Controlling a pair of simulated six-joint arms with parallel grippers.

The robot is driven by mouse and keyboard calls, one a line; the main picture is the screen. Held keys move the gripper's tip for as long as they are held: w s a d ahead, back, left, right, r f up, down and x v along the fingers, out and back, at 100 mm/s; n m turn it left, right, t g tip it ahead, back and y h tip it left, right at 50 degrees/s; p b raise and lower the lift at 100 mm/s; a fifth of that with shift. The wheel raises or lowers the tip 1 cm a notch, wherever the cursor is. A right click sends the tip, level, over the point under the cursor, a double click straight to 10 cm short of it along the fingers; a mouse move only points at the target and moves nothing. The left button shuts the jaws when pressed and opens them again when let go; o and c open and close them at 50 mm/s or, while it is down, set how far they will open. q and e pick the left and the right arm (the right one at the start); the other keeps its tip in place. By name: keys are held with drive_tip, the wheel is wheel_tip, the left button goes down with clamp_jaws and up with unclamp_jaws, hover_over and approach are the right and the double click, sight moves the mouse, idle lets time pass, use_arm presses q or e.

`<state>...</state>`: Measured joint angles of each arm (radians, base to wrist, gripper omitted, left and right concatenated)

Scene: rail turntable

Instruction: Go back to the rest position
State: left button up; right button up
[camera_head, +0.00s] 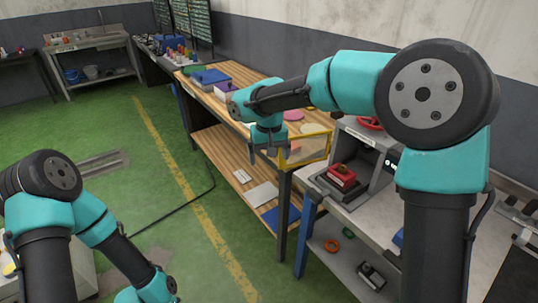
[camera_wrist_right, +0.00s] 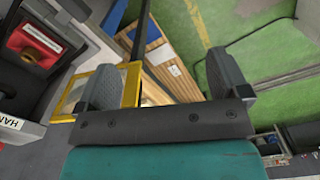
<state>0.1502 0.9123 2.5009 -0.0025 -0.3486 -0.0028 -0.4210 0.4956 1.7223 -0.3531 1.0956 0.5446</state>
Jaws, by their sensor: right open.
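My right gripper (camera_head: 268,152) hangs from the teal right arm in front of the wooden bench, beside a yellow-framed panel. The right wrist view shows its two grey fingers (camera_wrist_right: 166,80) spread wide with nothing between them. The left finger overlaps the yellow frame (camera_wrist_right: 131,84) in that view; contact cannot be told. My left arm stands at the lower left of the head view, over the green floor. Its lower end runs to the bottom edge, and its gripper is not visible.
The wooden bench (camera_head: 243,76) holds blue and white boxes and a pink disc (camera_head: 293,115). A grey machine on the right-hand table holds a red block (camera_head: 342,172). It also shows in the right wrist view (camera_wrist_right: 33,38). The green floor (camera_head: 165,212) has open room left of the bench.

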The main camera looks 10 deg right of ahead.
drive_tip(key=shift+f, duration=0.1)
drive_tip(key=s+d+f+y, duration=0.1)
drive_tip(key=s+d+f, duration=0.1)
drive_tip(key=f, duration=0.7)
drive_tip(key=s+d+f+y, duration=0.1)
drive_tip(key=s+f, duration=0.2)
drive_tip(key=f, duration=0.6)
drive_tip(key=s+d+f+y, duration=0.1)
drive_tip(key=s+d+f, duration=0.1)
drive_tip(key=f, duration=0.7)
drive_tip(key=s+d+f+m, duration=0.1)
drive_tip(key=s+d+f, duration=0.2)
drive_tip(key=s+f, duration=0.3)
drive_tip(key=s+d+f+m, duration=0.1)
drive_tip(key=s+d+f, duration=0.2)
drive_tip(key=s+f, duration=0.4)
drive_tip(key=s, duration=0.3)
drive_tip(key=shift+s+f+m+t+y, duration=0.25)
drive_tip(key=shift+f+m+t+y, duration=0.05)
drive_tip(key=shift+t+y, duration=0.1)
